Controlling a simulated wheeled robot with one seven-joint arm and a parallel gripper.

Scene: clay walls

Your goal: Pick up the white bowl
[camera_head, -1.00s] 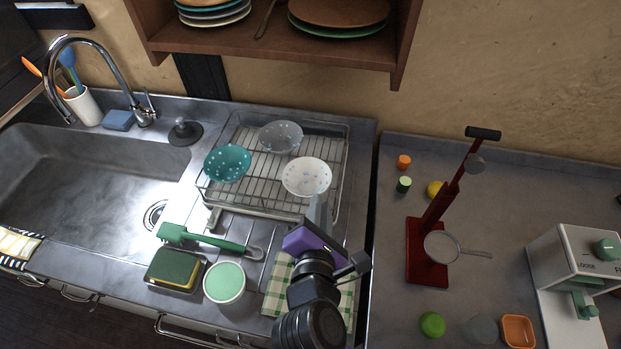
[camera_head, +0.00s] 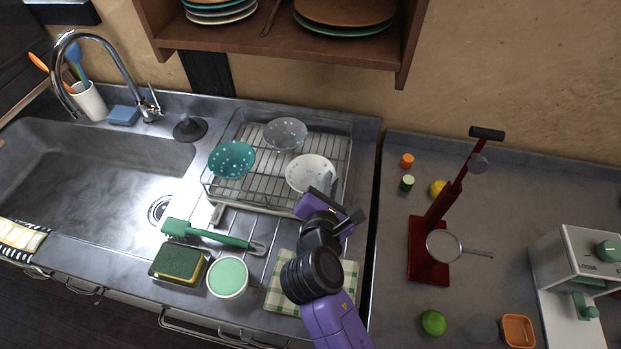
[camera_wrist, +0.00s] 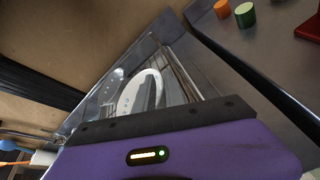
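The white bowl (camera_head: 308,172) with pale blue spots sits tilted on the right side of the wire dish rack (camera_head: 262,196). My gripper (camera_head: 328,183), with a purple body, is at the bowl's near right edge and hides part of it. In the wrist view the white bowl (camera_wrist: 128,98) lies just beyond my grey fingers (camera_wrist: 151,94), which overlap it. I cannot tell whether the fingers touch the bowl or how far apart they are.
A teal bowl (camera_head: 232,160) and a grey bowl (camera_head: 285,133) stand beside the white bowl in the rack. A wooden shelf (camera_head: 270,42) with plates hangs above. A green brush (camera_head: 205,234), sponge (camera_head: 178,264) and green-filled cup (camera_head: 228,278) lie in front.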

